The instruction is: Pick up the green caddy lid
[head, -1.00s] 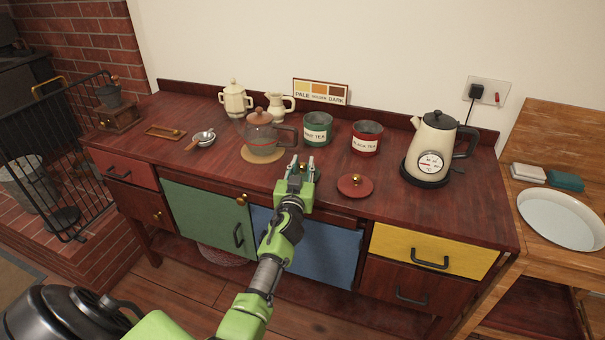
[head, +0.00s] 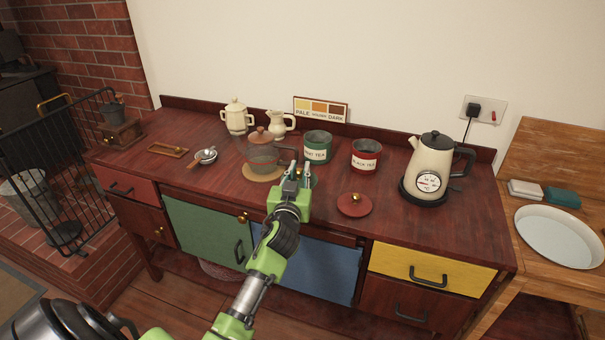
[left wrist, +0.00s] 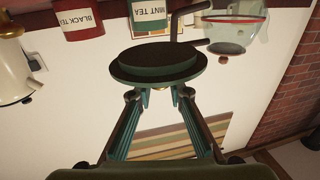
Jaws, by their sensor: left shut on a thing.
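The green caddy lid is mostly hidden behind my left gripper (head: 298,168) in the head view, with only a bit of green edge showing. In the left wrist view the lid (left wrist: 155,62) is a dark green disc with a raised round step, right at the fingertips. My left gripper (left wrist: 160,97) is shut on it, with a finger on either side of its middle. I cannot tell how far the lid is above the counter. The green mint tea caddy (head: 317,147) stands open just behind. My right gripper is not in view.
A glass teapot (head: 264,155) on a round mat stands close behind on the left. The open red black tea caddy (head: 365,155) and its red lid (head: 354,205) are to the right. A cream kettle (head: 432,165) stands farther right. The counter's front right is clear.

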